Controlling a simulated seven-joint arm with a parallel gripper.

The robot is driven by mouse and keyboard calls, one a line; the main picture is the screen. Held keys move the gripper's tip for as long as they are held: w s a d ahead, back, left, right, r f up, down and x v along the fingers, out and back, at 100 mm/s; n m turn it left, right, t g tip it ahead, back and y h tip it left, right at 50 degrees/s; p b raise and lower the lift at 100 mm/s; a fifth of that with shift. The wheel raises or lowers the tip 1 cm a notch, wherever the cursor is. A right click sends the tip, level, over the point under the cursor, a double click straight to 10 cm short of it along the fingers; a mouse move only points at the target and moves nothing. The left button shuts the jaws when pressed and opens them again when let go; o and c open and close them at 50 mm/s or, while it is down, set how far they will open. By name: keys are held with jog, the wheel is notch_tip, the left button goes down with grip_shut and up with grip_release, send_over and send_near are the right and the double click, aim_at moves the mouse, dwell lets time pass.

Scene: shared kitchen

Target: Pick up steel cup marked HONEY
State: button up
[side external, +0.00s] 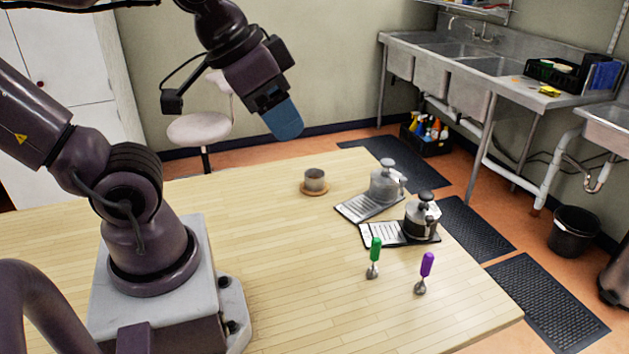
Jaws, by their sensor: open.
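A small grey metal-looking cup (315,178) stands upright on a round wooden coaster (315,190) towards the back of the table. No marking on it can be read at this size, so I cannot confirm the word HONEY. My gripper (285,124), with blue fingers, is raised well above the table's far edge, up and to the left of the cup in the picture. It is apart from everything, open, and holds nothing that I can see. The gap between its fingers is hidden by the side-on angle.
Two lidded metal pots (385,183) (421,216) stand on printed cards right of the cup. A green-handled tool (375,256) and a purple-handled tool (425,272) stand nearer the front. The wooden table (300,270) is clear in the middle. A stool (200,130) is behind it.

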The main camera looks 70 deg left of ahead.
jog(key=o, duration=0.6)
